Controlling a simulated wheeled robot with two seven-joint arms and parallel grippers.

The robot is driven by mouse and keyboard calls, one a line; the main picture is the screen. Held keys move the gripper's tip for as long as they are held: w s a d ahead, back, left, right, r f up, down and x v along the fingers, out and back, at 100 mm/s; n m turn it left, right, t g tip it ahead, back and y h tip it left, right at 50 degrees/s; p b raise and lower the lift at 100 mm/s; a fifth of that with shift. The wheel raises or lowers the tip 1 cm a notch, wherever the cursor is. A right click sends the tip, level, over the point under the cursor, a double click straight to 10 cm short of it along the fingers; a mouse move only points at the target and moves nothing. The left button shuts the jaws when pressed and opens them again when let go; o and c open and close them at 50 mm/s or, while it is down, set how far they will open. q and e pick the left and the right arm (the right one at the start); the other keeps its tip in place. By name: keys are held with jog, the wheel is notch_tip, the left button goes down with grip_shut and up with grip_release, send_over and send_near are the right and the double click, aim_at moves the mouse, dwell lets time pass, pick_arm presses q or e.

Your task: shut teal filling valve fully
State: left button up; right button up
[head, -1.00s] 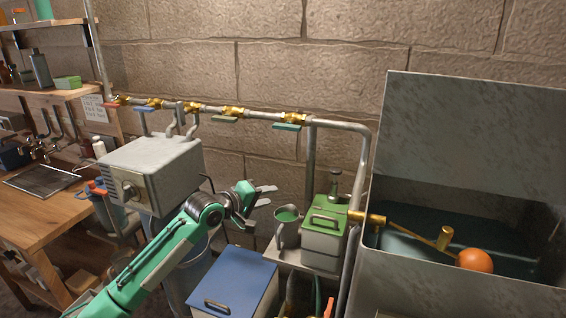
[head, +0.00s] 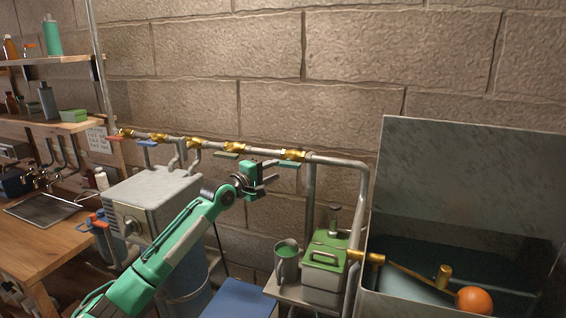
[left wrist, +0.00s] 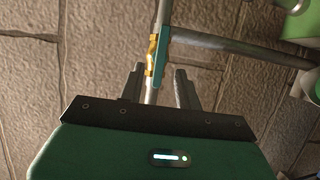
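The teal filling valve is the rightmost on the wall pipe: a brass body (head: 293,155) with a teal lever (head: 289,164) lying roughly along the pipe. My left gripper (head: 274,172) is just left of and slightly below the lever. Its two fingers (left wrist: 158,76) are apart with nothing gripped, and the pipe shows between them in the left wrist view. My right gripper is not in view.
Several other brass valves share the pipe to the left, the nearest with an olive-green lever (head: 226,155). A grey box (head: 150,200) stands left of my forearm. A green-lidded box (head: 325,265) and a jug (head: 287,262) stand below the valve. A metal tank (head: 450,175) is at right.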

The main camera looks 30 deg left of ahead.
aim_at(284, 166)
pick_arm(q)
jog(key=shift+w+d+p, duration=0.2)
jog(key=shift+w+p, duration=0.15)
jog(key=shift+w, duration=0.95)
jog(key=shift+w+d+p, duration=0.2)
jog(key=shift+w+p, duration=0.15)
jog(key=shift+w, duration=0.9)
grip_shut()
